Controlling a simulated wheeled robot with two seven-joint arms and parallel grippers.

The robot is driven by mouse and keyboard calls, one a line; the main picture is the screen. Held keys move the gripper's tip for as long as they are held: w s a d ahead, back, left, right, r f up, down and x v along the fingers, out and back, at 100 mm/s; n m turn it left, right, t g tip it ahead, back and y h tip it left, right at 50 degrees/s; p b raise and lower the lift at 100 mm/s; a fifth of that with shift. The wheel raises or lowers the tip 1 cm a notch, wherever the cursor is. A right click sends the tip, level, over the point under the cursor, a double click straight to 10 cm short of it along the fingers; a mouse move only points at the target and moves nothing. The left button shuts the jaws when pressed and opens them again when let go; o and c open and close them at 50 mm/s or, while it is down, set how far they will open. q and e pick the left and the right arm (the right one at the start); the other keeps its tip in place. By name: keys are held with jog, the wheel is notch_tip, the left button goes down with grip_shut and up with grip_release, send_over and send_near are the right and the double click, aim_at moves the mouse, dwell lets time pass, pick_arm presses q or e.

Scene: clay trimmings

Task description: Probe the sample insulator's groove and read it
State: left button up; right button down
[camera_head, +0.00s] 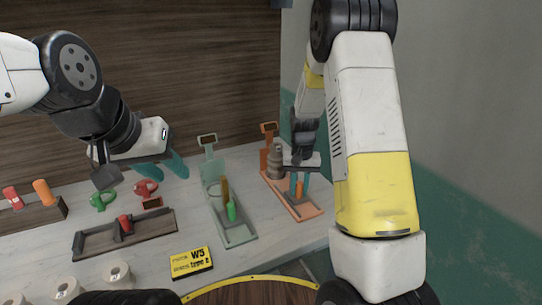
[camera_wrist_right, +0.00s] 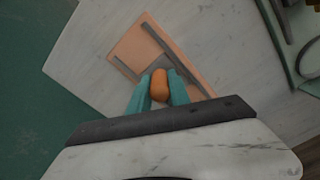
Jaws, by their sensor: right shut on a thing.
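My right gripper (camera_head: 300,184) is shut on an orange handle (camera_head: 299,189), low over the orange gauge base (camera_head: 308,208). In the right wrist view the orange handle (camera_wrist_right: 160,85) sits between the teal fingertips, with the base (camera_wrist_right: 133,45) beyond. A grey-brown ribbed insulator (camera_head: 276,161) stands at the back of this base, before an orange post with a dark display (camera_head: 268,128); no reading is legible. Whether a tip touches the insulator's groove is hidden. My left gripper (camera_head: 163,169) is open and empty above the table's left side.
A green gauge (camera_head: 237,236) with a green handle (camera_head: 231,211) stands left of the orange one. A yellow sign (camera_head: 191,262) reads "W5 type B". A dark tray (camera_head: 90,243) with a red piece, a rack (camera_head: 36,216), clamps and white rolls lie left.

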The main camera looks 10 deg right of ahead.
jog(key=shift+w, duration=0.1)
jog(key=shift+w+a, duration=0.35)
jog(key=shift+w, duration=0.65)
jog(key=shift+w+a, duration=0.4)
jog(key=shift+w, duration=0.55)
jog(key=shift+w+a, duration=0.35)
jog(key=shift+w, duration=0.65)
jog(key=shift+w+a, duration=0.1)
jog(key=shift+w, duration=0.2)
dwell(1.0)
jog(key=shift+s+d, duration=0.35)
jog(key=shift+s, duration=0.6)
jog(key=shift+s+d, duration=0.35)
jog(key=shift+s, duration=0.65)
jog(key=shift+s+d, duration=0.35)
jog(key=shift+s, duration=0.6)
jog(key=shift+s+d, duration=0.2)
jog(key=shift+s, duration=0.3)
jog(key=shift+c, duration=1)
grip_release()
